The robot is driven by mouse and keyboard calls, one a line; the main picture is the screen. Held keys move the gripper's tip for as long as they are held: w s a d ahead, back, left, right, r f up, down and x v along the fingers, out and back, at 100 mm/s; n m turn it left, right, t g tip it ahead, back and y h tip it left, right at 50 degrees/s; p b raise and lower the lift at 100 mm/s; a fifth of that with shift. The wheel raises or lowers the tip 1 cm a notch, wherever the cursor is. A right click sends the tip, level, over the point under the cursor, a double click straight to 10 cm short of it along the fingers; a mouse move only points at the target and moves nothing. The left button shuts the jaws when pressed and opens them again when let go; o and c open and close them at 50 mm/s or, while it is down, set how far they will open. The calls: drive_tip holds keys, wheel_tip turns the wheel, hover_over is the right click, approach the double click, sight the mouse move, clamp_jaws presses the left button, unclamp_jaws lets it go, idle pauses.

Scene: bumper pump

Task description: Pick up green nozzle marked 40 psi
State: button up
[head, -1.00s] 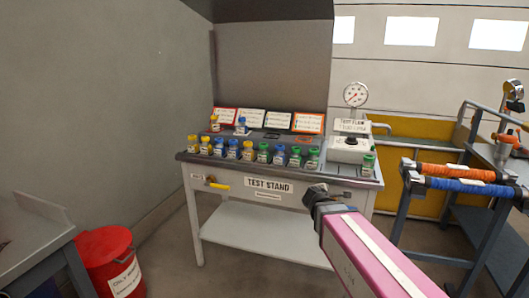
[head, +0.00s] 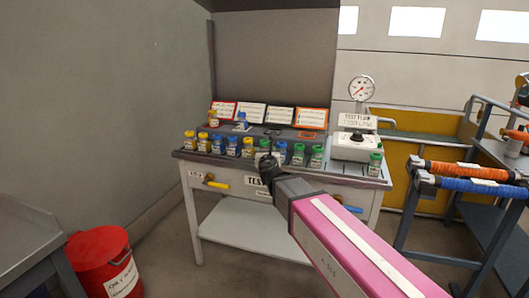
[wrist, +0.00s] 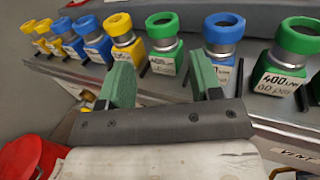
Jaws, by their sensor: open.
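A row of nozzles with yellow, blue and green caps stands on the test stand's front ledge. One green nozzle (head: 264,146) is behind my gripper (head: 267,165) in the head view. In the wrist view that green nozzle (wrist: 163,28) stands upright ahead of my gripper (wrist: 170,75), between the directions of its two open fingers and not held. Other green nozzles (head: 298,153) (head: 316,155) stand to its right, and one (head: 375,163) stands apart at the far right. The nearer right one shows in the wrist view (wrist: 298,42). I cannot read any label as 40 psi.
A blue nozzle (wrist: 223,32) and a yellow nozzle (wrist: 124,38) flank the green one closely. Sign cards (head: 250,112) and two more nozzles stand behind. A gauge (head: 361,88) and a white box (head: 355,147) are at right; a red bucket (head: 105,265) is at lower left.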

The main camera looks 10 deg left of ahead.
sight(265, 145)
drive_tip(key=x, duration=0.8)
drive_tip(key=shift+w+d+f, duration=0.1)
drive_tip(key=shift+w+f, duration=0.05)
drive_tip(key=shift+w, duration=0.1)
drive_tip(key=c, duration=0.8)
